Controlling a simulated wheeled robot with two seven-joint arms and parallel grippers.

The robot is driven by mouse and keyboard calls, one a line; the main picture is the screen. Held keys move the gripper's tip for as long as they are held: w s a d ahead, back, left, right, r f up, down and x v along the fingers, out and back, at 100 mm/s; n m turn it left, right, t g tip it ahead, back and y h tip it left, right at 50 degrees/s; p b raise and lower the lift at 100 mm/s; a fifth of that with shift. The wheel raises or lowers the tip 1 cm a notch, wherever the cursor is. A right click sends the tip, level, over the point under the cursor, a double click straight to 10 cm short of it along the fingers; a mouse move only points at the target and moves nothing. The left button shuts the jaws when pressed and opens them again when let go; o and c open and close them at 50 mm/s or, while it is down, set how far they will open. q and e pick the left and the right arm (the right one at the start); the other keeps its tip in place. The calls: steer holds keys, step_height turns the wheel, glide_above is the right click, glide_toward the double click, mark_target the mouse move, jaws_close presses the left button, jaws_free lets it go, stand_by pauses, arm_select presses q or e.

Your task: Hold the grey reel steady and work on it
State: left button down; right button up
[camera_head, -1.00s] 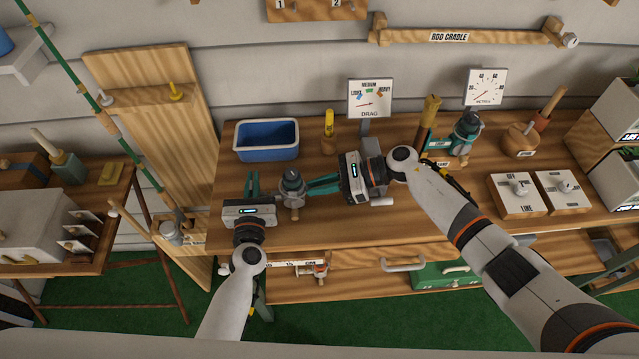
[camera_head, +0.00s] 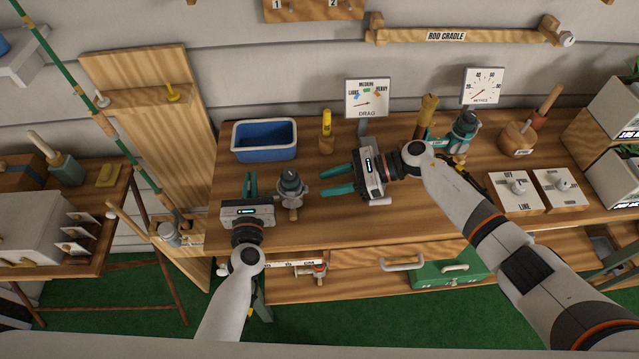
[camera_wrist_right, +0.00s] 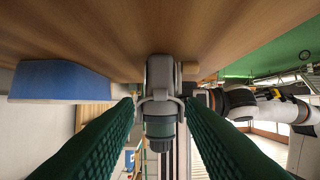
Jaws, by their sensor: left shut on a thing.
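The grey reel (camera_head: 290,187) stands on the wooden bench, its dark round cap facing up. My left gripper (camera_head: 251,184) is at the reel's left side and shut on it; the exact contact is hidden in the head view. My right gripper (camera_head: 326,180) is to the right of the reel, open and empty, with its green fingers spread and pointing at it. A gap shows between fingertips and reel. In the right wrist view the reel (camera_wrist_right: 160,105) appears centred between the two fingers.
A blue tray (camera_head: 265,140) and a yellow-handled tool (camera_head: 326,130) stand behind the reel. The drag gauge (camera_head: 367,98) is at the back. A teal reel (camera_head: 465,127) and the switch plates (camera_head: 515,190) lie to the right. The bench front is bare.

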mark_target(302, 189)
steer(key=v, duration=0.8)
steer(key=shift+d, duration=0.2)
steer(key=shift+r, duration=0.1)
steer(key=shift+a+r, duration=0.15)
steer(key=c, duration=0.4)
steer(key=r+h, duration=0.2)
steer(key=h, duration=0.1)
steer(key=a+r+h, duration=0.1)
steer(key=r+h, duration=0.2)
steer(key=shift+s+a+n, duration=0.2)
steer(key=shift+a+n, duration=0.05)
steer(key=shift+n, duration=0.05)
jaws_close()
steer(key=shift+t+h, duration=0.3)
steer(key=shift+h, duration=0.4)
steer(key=x, duration=0.9)
steer(key=shift+w+a, duration=0.1)
steer(key=shift+a, duration=0.15)
steer(key=shift+a+f, duration=0.1)
steer(key=shift+a, duration=1.15)
steer(key=shift+a+f, duration=0.15)
steer(key=shift+a, duration=0.45)
